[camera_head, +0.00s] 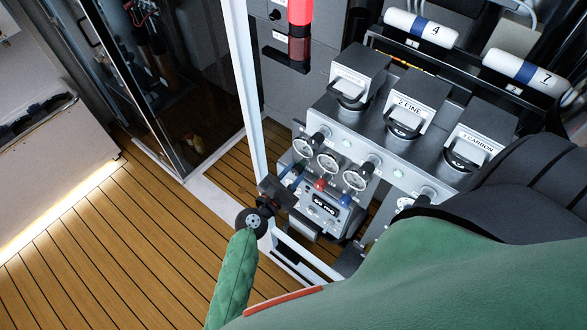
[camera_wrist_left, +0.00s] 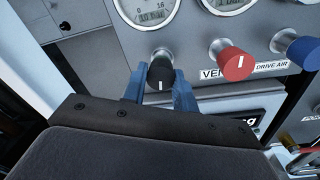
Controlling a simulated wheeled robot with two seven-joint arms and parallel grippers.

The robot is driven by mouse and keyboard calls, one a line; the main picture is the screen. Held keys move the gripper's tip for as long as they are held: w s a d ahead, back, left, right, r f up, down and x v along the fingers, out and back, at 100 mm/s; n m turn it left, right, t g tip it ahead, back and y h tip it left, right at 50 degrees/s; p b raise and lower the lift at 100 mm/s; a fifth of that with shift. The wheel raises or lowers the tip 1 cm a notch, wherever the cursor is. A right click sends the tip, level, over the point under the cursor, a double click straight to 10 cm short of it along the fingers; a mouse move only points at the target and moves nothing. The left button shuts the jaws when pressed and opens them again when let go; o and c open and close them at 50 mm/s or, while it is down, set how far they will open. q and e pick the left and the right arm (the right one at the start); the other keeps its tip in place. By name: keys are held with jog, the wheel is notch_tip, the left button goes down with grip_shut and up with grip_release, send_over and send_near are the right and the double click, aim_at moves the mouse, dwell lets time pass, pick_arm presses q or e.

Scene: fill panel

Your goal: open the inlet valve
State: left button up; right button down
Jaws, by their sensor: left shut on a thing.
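A black knob (camera_wrist_left: 161,72) with a white line sits on the grey panel below a gauge, in the left wrist view. Its white line looks about upright. The blue fingers of my left gripper (camera_wrist_left: 160,90) are on either side of the knob and shut on it. The knob's own label is hidden. In the head view my left gripper (camera_head: 292,175) reaches the left end of the knob row, and the black knob is hidden there. My right gripper is not in view.
A red knob (camera_wrist_left: 232,62), with a partly hidden label starting "VEN", is right of the black one. A blue knob (camera_wrist_left: 304,52) labelled "DRIVE AIR" is farther right. Round gauges (camera_head: 327,162) sit above the knobs. A white post (camera_head: 243,80) stands left of the panel.

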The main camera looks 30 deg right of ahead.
pick_arm(q)
jog(key=n+p, duration=0.2)
jog(key=n, duration=0.7)
jog(key=shift+s+f, duration=0.1)
jog(key=shift+s, duration=0.05)
jog(key=shift+n, duration=0.3)
dwell(0.3)
jog(key=o, duration=1)
